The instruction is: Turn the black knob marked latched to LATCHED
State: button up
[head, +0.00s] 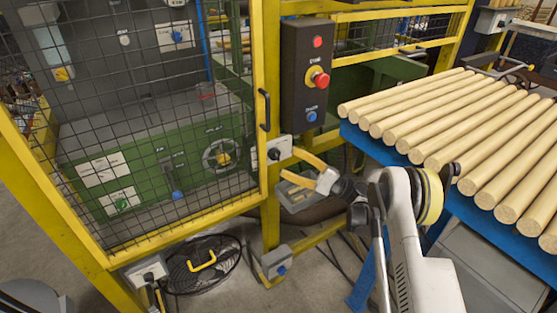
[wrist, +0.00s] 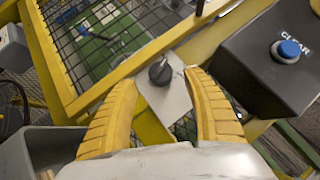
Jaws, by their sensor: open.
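The black knob (wrist: 160,72) sits on a light square plate (wrist: 172,98) on the yellow frame post. In the wrist view it lies between and just beyond my fingertips, and its raised grip points toward the top of the picture. No marking on the plate can be read. In the head view the knob (head: 274,154) shows small on its pale plate beside the mesh door. My gripper (head: 290,162) is open, with its yellow fingers on either side of the knob's line. In the wrist view my gripper (wrist: 160,80) holds nothing. I cannot tell whether a finger touches the plate.
A mesh door (head: 150,120) with a black handle (head: 264,110) is at left. A grey bin (head: 297,192) is below. Wood rods (head: 450,115) lie at right.

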aim_at(279, 157)
jog(key=shift+b+x, duration=0.5)
jog(key=shift+x, duration=1.8)
jog(key=c, duration=1.2)
